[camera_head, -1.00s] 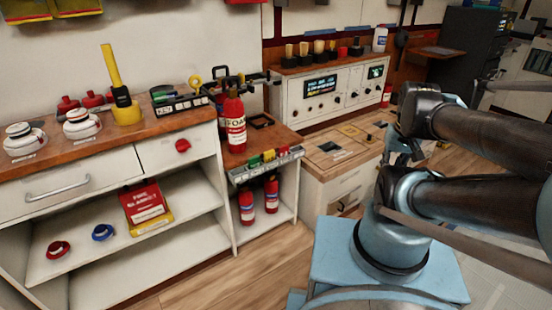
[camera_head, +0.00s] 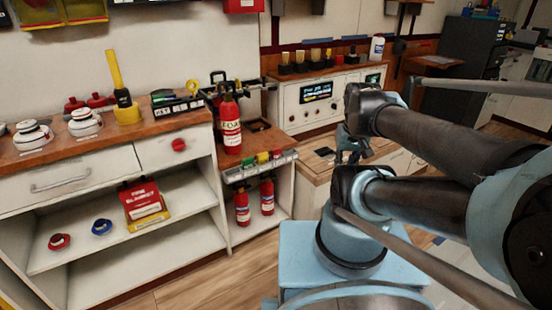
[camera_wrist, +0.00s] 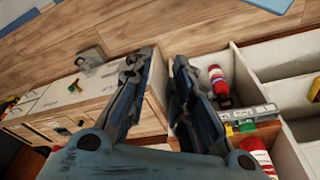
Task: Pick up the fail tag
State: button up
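A labelled holder strip (camera_head: 240,172) with green, yellow and red tags runs along the front edge of the low wooden counter in the head view. The red tag (camera_head: 276,153) stands at its right part; I cannot read which tag says fail. The strip also shows in the wrist view (camera_wrist: 249,113), right of my fingers, with a green tag (camera_wrist: 245,127) beside it; the other tags are largely hidden. My gripper (camera_wrist: 164,68) is open and empty, pointing over the floor and cabinets. In the head view, my gripper (camera_head: 350,150) is small and partly hidden, right of the strip.
Red extinguishers (camera_head: 267,196) stand on the shelf below the strip, and a larger one (camera_head: 230,125) stands on the counter beside it. A wooden-topped cabinet (camera_head: 316,160) lies to the right, behind my gripper. Wooden floor (camera_head: 225,275) is open in front.

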jog(key=w+a+r+m, duration=0.3)
jog(key=w+r, duration=0.3)
jog(key=w, duration=0.2)
jog(key=m+g, duration=0.2)
jog(key=m, duration=0.6)
send_over(277, 149)
jog(key=f, duration=0.1)
notch_tip(277, 149, down, 17)
jog(key=shift+w+r, duration=0.1)
jog(key=shift+r, duration=0.05)
grip_shut()
